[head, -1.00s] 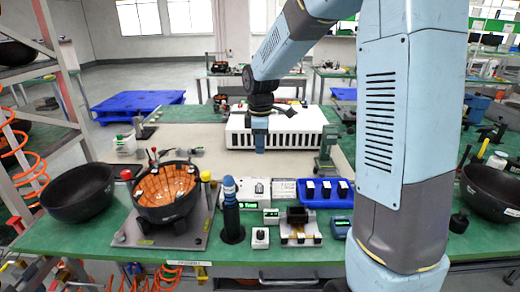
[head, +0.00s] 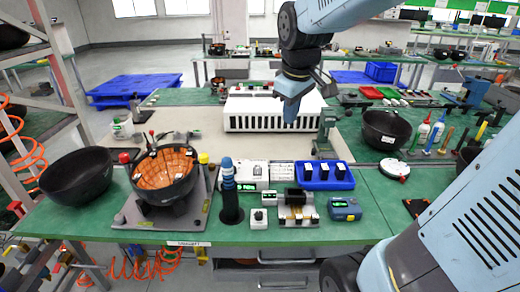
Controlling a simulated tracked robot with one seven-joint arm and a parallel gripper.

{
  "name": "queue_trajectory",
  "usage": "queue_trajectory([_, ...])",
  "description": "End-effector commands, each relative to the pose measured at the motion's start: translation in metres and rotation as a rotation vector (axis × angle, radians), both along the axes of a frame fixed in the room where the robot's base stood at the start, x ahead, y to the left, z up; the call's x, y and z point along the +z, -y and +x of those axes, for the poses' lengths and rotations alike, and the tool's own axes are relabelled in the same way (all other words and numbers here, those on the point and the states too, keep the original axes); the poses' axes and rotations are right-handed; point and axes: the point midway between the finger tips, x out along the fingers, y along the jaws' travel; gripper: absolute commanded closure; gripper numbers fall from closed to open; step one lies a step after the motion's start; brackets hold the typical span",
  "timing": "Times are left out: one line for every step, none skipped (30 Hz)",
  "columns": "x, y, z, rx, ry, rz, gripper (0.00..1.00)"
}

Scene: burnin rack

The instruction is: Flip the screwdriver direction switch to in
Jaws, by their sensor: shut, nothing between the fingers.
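A blue and black upright tool, which looks like the screwdriver (head: 228,178), stands in a black round holder (head: 231,212) at the front of the green bench. Its direction switch is too small to make out. Beside it is a small white box with a dark knob or switch (head: 259,217); its setting cannot be read. My gripper (head: 290,117) is shut and empty. It points down in front of the white slotted unit in the picture, behind and above the screwdriver, apart from everything.
A black bowl with an orange inside (head: 165,170) sits on a grey plate left of the screwdriver. A blue tray (head: 325,182), a white controller (head: 251,172) and a blue-grey device (head: 344,208) stand to its right. The white slotted unit (head: 262,108) is behind. The beige mat (head: 215,147) has free room.

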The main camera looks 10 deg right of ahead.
Motion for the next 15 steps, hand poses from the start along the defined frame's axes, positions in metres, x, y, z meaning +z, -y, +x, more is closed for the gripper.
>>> queue_trajectory([0.006, 0.003, -0.014, -0.049, 0.025, 0.016, 1.00])
queue_trajectory([0.008, 0.005, -0.021, -0.081, 0.037, 0.027, 1.00])
queue_trajectory([0.011, 0.007, -0.030, -0.123, 0.053, 0.043, 1.00])
queue_trajectory([0.012, 0.009, -0.038, -0.156, 0.064, 0.056, 1.00])
queue_trajectory([0.014, 0.010, -0.045, -0.187, 0.077, 0.068, 1.00])
queue_trajectory([0.016, 0.012, -0.055, -0.228, 0.093, 0.086, 1.00])
queue_trajectory([0.017, 0.014, -0.062, -0.259, 0.104, 0.100, 1.00])
queue_trajectory([0.018, 0.016, -0.069, -0.290, 0.115, 0.114, 1.00])
queue_trajectory([0.018, 0.018, -0.078, -0.328, 0.129, 0.132, 1.00])
queue_trajectory([0.019, 0.019, -0.084, -0.356, 0.139, 0.146, 1.00])
queue_trajectory([0.019, 0.020, -0.090, -0.382, 0.149, 0.161, 1.00])
queue_trajectory([0.019, 0.021, -0.097, -0.414, 0.159, 0.177, 1.00])
queue_trajectory([0.019, 0.022, -0.102, -0.436, 0.168, 0.189, 1.00])
queue_trajectory([0.019, 0.023, -0.106, -0.456, 0.174, 0.201, 1.00])
queue_trajectory([0.018, 0.024, -0.112, -0.481, 0.181, 0.214, 1.00])
